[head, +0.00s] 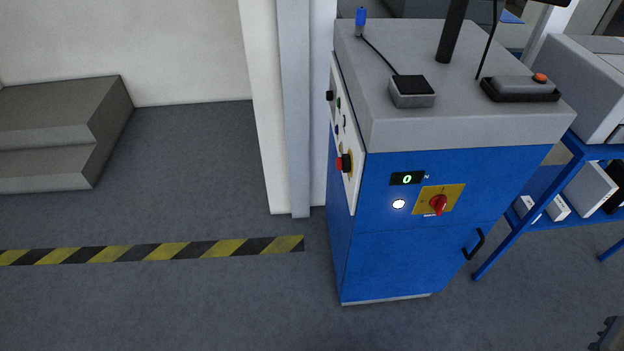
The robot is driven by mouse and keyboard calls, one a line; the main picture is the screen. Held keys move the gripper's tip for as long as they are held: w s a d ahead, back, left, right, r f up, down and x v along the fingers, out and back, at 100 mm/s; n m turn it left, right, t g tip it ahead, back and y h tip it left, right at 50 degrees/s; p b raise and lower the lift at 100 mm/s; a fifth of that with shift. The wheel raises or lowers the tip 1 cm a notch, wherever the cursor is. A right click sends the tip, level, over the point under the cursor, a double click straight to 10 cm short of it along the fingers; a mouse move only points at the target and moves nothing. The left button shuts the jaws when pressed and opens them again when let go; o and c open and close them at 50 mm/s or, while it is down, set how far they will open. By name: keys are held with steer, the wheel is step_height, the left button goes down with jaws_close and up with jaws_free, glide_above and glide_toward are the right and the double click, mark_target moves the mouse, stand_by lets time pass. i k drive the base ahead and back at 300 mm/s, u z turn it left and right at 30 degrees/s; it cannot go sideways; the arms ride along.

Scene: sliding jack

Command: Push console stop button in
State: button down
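The blue console (440,255) with a grey top stands right of centre. On the white panel (350,135) on its left side is a red button with a black and yellow base (340,164), seen nearly edge-on, so how far in it sits cannot be told. A red rotary knob (438,204) sits on a yellow plate on the front. A small dark grey ridged piece at the bottom right corner looks like part of my gripper (606,337). It is apart from the console, and the rest is cut off by the frame.
A display (407,178) reads 0 above a lit white button (399,204). A handheld box with an orange-red button (540,78) lies on top. A pillar (296,110) stands close behind the panel side. A blue rack (575,180) is at right. Floor at front left is clear.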

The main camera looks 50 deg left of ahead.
mark_target(339, 162)
steer(key=u, duration=1.95)
steer(key=i, duration=0.45)
steer(key=u, duration=5.7)
steer(key=i, duration=0.65)
steer(key=z, duration=5.4)
steer(key=i, duration=0.45)
steer(key=u, duration=0.55)
